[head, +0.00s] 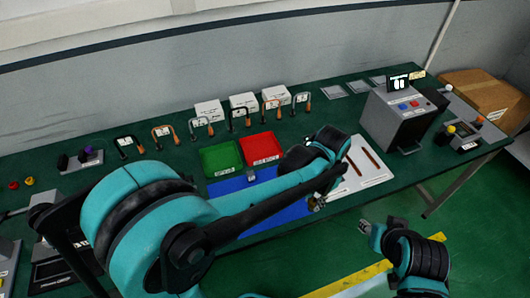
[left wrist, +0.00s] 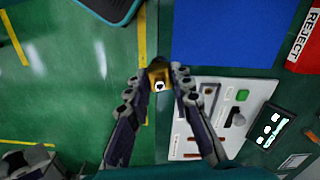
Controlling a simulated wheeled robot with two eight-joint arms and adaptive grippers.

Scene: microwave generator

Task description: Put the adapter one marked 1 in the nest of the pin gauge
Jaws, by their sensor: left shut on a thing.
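My left gripper (left wrist: 159,82) is shut on a small brass-coloured piece (left wrist: 158,74) with a dark round hole in its near face. The piece is held between the fingertips, over the table's front edge. No number can be read on it, so I cannot tell whether it is adapter 1. In the head view, my left gripper (head: 317,203) is small, beside the blue mat and the white board. My right gripper (head: 371,229) is low at the right, off the table; its opening is unclear. I cannot pick out the pin gauge or its nest with certainty.
A white slotted board (head: 345,185) lies right of the blue mat (head: 275,217). Green (head: 222,158) and red (head: 261,148) trays stand behind the mat. A grey box with buttons (head: 402,118) stands further right. Several clamp-like gauges and white boxes line the back.

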